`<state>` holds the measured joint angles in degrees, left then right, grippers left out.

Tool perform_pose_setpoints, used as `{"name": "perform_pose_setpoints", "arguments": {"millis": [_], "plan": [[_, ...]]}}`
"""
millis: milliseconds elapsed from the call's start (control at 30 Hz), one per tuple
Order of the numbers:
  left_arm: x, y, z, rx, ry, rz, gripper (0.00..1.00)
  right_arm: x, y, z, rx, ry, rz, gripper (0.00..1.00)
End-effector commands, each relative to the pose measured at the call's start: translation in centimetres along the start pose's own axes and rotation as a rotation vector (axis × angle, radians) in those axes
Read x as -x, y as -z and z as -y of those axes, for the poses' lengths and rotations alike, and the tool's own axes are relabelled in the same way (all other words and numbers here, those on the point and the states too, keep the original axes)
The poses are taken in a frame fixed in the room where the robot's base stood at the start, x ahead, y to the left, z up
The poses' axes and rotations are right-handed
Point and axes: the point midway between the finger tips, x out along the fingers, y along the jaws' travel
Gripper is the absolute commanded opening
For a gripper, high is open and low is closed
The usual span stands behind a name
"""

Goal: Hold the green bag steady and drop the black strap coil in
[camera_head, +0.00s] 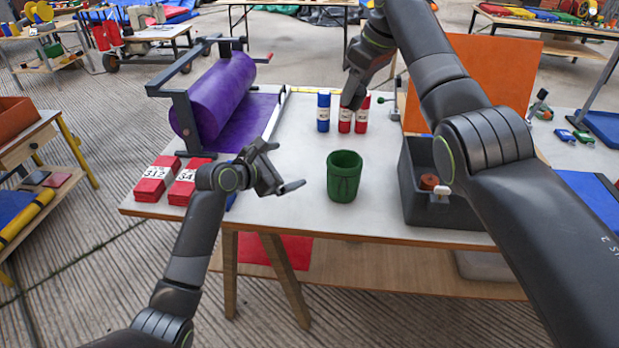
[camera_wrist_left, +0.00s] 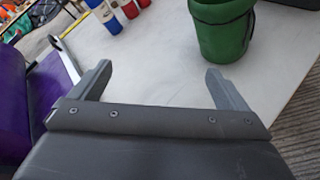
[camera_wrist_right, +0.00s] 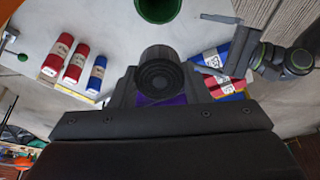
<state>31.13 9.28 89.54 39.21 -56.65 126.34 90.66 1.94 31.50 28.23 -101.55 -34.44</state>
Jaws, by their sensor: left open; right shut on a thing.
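The green bag (camera_head: 344,177), an open round container, stands upright on the table near its front edge. It also shows in the left wrist view (camera_wrist_left: 222,32) and partly in the right wrist view (camera_wrist_right: 158,8). My left gripper (camera_head: 292,172) is open and empty, to the left of the bag and apart from it. My right gripper (camera_wrist_right: 160,78) is shut on the black strap coil (camera_wrist_right: 161,72), seen end-on between its fingers. In the head view my right gripper (camera_head: 351,98) is over the back of the table, behind the bag; the coil is hard to make out there.
A blue roll (camera_head: 323,112) and two red rolls (camera_head: 362,114) stand behind the bag. A grey bin (camera_head: 455,212) is at the right. A purple roll on a stand (camera_head: 215,95) and red stacks (camera_head: 156,180) are at the left. Bare table surrounds the bag.

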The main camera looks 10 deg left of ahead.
Motion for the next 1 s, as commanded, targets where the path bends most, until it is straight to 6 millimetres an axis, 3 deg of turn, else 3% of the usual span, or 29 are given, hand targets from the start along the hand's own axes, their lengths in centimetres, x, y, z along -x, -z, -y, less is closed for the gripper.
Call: {"name": "perform_pose_setpoints", "arguments": {"millis": [100,300,567,1000], "plan": [[-0.2,-1.9,3.3,0.179,0.072,0.023,0.96,0.0,0.0,0.0,0.0,0.0,0.0,0.18],[0.0,-3.8,6.3,0.367,0.147,0.03,0.96,0.0,0.0,0.0,0.0,0.0,0.0,0.18],[-1.0,-4.3,7.3,0.423,0.17,0.029,0.96,0.0,0.0,0.0,0.0,0.0,0.0,0.18],[-7.3,-4.7,8.2,0.419,0.169,0.028,0.96,0.0,0.0,0.0,0.0,0.0,0.0,0.18]]}}
